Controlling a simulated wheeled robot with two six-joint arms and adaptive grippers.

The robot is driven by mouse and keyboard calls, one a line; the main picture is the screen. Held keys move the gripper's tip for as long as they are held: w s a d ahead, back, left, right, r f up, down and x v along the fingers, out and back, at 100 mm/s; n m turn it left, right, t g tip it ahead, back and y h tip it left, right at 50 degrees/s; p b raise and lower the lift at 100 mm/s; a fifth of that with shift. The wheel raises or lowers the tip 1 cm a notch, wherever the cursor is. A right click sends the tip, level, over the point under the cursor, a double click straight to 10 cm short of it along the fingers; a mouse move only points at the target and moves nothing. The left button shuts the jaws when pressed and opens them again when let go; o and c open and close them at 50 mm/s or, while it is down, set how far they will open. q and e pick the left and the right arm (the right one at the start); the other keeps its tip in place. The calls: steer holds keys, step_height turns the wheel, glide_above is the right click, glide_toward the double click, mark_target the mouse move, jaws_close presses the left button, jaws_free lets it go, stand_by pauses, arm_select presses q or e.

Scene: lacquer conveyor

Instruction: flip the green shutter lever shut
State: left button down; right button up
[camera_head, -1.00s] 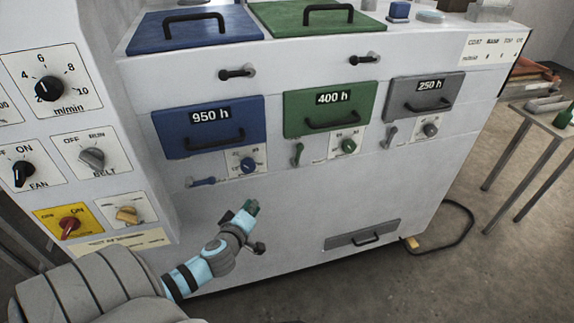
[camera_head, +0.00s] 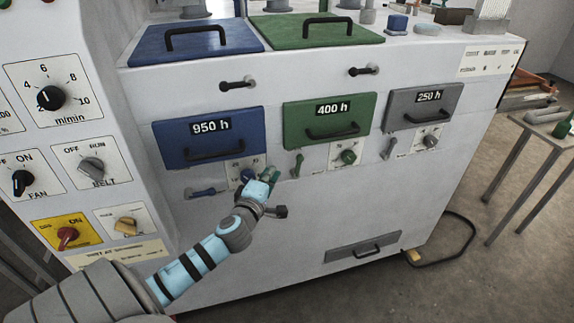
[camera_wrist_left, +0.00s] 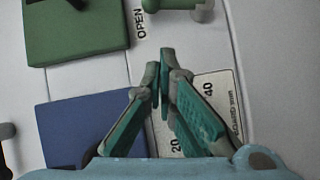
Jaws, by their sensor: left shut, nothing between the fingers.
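The green shutter lever (camera_head: 298,165) stands roughly upright below the green 400 h door (camera_head: 328,117) in the head view. In the wrist view a pale green lever (camera_wrist_left: 200,12) shows at the top edge, near the word OPEN, partly cut off. My left gripper (camera_head: 273,174) is just left of and slightly below the green lever, in front of the machine face. Its fingers (camera_wrist_left: 164,60) are shut and empty in the wrist view, and the lever lies beyond their tips, apart from them. My right gripper is not in view.
The blue lever (camera_head: 203,192) lies flat under the blue 950 h door (camera_head: 209,138). The blue knob (camera_head: 247,176) is close beside my gripper. The green knob (camera_head: 348,157) and grey lever (camera_head: 388,149) are to the right.

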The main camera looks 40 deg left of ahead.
mark_target(297, 166)
arm_select(q)
steer(key=x, duration=0.3)
steer(key=shift+w+a, duration=0.1)
steer(key=shift+w, duration=0.3)
steer(key=shift+w+d+f+p, duration=0.1)
steer(key=shift+w+d+p, duration=0.2)
steer(key=shift+w, duration=0.3)
steer(key=shift+w+d+f+p, duration=0.15)
steer(key=shift+w+d, duration=0.15)
steer(key=shift+w, duration=0.25)
steer(key=shift+w+d+f, duration=0.1)
steer(key=shift+w+d, duration=0.15)
steer(key=shift+w, duration=0.15)
